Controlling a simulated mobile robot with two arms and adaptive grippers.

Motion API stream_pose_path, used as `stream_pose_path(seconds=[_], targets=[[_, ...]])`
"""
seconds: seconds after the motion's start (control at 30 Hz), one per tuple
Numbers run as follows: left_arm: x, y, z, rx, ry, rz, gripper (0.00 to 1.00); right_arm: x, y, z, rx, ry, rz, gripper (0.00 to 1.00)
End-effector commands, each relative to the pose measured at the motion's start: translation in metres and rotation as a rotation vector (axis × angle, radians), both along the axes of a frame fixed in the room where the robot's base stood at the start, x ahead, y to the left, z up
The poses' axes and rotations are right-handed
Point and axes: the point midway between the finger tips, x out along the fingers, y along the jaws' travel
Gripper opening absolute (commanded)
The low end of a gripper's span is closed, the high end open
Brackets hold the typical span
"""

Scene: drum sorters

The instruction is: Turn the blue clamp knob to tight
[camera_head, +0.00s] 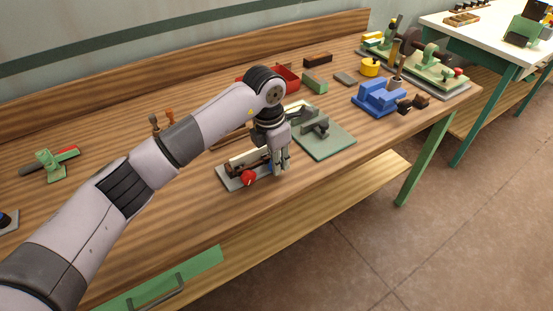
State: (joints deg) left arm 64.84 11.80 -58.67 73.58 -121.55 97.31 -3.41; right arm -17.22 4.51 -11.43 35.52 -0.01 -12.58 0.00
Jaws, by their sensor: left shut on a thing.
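My left gripper (281,168) points down over the right end of a small fixture (232,182) on a grey base plate near the bench's front edge. Its fingers are closed on the blue clamp knob (269,166), of which only a sliver of blue shows beside them. The knob's marking and how far it is turned are hidden. A red knob (248,178) sits on the same fixture, just left of the fingers. My right gripper is out of view.
A green plate with a grey clamp (329,145) lies right of the gripper. A blue vise (378,98), a yellow round part (370,67) and a red bin (288,77) stand farther back. The wooden bench (190,205) is clear in front and left of the fixture.

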Motion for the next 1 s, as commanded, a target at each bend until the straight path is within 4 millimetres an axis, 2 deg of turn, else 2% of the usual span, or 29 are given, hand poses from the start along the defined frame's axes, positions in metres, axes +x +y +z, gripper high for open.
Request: stream_pose_path(seconds=[0.43, 1.0], targets=[[0.003, -0.005, -0.002, 0.221, 0.159, 0.001, 0.00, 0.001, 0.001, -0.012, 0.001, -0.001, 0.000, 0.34], [0.003, -0.006, -0.003, 0.294, 0.218, -0.002, 0.00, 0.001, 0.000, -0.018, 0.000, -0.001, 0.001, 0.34]])
